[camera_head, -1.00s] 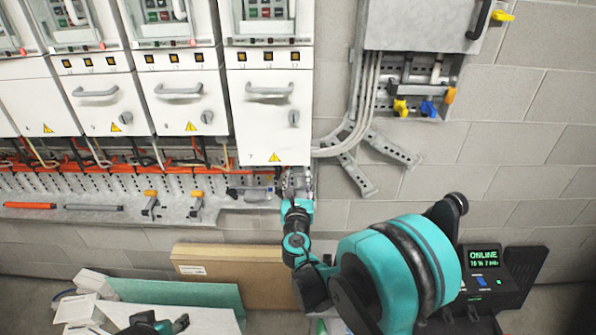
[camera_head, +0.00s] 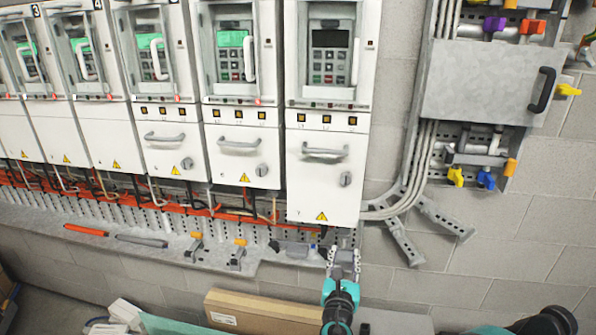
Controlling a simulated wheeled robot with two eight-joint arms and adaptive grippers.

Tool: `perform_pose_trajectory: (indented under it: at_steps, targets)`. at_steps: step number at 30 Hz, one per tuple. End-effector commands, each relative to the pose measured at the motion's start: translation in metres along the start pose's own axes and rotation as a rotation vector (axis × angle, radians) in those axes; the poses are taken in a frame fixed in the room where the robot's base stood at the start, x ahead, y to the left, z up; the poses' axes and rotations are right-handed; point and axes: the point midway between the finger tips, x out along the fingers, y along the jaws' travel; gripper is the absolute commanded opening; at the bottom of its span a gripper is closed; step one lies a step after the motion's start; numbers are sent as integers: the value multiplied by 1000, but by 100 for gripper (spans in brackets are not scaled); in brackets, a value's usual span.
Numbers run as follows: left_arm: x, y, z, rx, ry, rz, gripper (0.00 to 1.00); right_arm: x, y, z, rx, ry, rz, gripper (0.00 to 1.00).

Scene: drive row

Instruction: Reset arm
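My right gripper (camera_head: 343,262) is at the lower middle, just below the rightmost white drive cabinet (camera_head: 323,185) and in front of the perforated ledge. Its two grey fingers point up and stand apart, with nothing seen between them. The teal and black arm (camera_head: 338,305) runs down from it out of the picture. Whether the fingers touch the ledge or cabinet I cannot tell. My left gripper does not show.
A row of white drive cabinets with handles (camera_head: 240,143) fills the left and middle. The ledge (camera_head: 105,225) below carries an orange rod (camera_head: 86,230) and a grey rod (camera_head: 141,241). A grey box (camera_head: 480,80) hangs right. A cardboard box (camera_head: 260,312) stands below.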

Motion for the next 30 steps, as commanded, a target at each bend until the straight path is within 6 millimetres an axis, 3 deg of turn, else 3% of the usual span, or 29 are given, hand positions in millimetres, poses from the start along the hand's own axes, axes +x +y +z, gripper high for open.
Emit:
perform_pose_trajectory:
  at_steps: [5,9,13,18,21,25,30]
  targets:
    - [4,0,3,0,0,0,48,-17,-42,2,462,103,-128,38]
    - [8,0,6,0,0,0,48,-50,-80,-9,1004,202,-315,38]
    - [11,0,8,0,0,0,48,-93,-100,-29,1495,270,-531,38]
    - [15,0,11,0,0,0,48,-161,-102,-57,2072,322,-867,38]
    - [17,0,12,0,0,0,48,-196,-95,-69,2321,333,-1057,38]
    - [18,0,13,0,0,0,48,-226,-84,-77,2519,337,-1239,38]
    - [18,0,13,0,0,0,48,-239,-78,-79,2604,334,-1329,38]
